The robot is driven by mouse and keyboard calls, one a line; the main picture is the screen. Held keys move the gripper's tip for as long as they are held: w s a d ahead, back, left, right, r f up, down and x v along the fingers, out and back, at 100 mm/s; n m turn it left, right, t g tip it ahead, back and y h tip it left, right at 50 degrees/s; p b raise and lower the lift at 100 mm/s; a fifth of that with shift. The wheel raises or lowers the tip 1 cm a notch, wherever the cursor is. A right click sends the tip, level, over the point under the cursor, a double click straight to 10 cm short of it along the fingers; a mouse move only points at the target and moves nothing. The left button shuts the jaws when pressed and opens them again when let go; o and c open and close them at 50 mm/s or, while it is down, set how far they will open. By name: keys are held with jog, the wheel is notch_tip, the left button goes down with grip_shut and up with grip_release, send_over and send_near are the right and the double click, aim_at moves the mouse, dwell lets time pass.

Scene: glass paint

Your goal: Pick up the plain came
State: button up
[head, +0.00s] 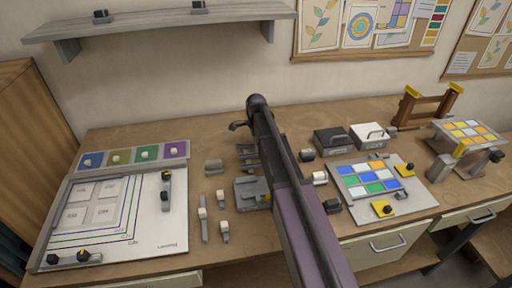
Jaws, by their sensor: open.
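Which piece is the plain came, I cannot tell for sure. Two slim grey strips with pale grip blocks lie on the bench left of my arm: a longer strip (204,229) and a shorter strip (224,231) beside it. Another grey bar with a dark knob (165,205) lies on the right side of the white layout board (146,225), and one more bar (62,259) lies along its front edge. My arm crosses the middle of the view and hides part of the bench. My gripper's fingers cannot be made out, and no piece is seen held.
A grey block fixture (250,193) stands close left of my arm. A row of coloured trays (176,150) lies behind the board. Right of my arm are dark and white lidded boxes (367,136), a coloured glass panel (362,188) and a wooden stand (431,108). A shelf (150,25) hangs above.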

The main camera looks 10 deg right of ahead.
jog(key=shift+c, duration=0.2)
grip_shut()
jog(key=shift+r, duration=0.15)
dwell(0.3)
notch_tip(320, 180, up, 4)
jog(key=p, duration=0.3)
jog(key=shift+f+p, duration=0.25)
jog(key=shift+p, duration=0.15)
jog(key=s, duration=1)
jog(key=s+r+p, duration=0.1)
jog(key=s, duration=0.5)
jog(key=shift+a+r, duration=0.1)
jog(key=shift+r, duration=0.1)
jog(key=shift+r+p, duration=1.4)
jog(key=shift+p, duration=0.25)
jog(key=shift+s, duration=0.1)
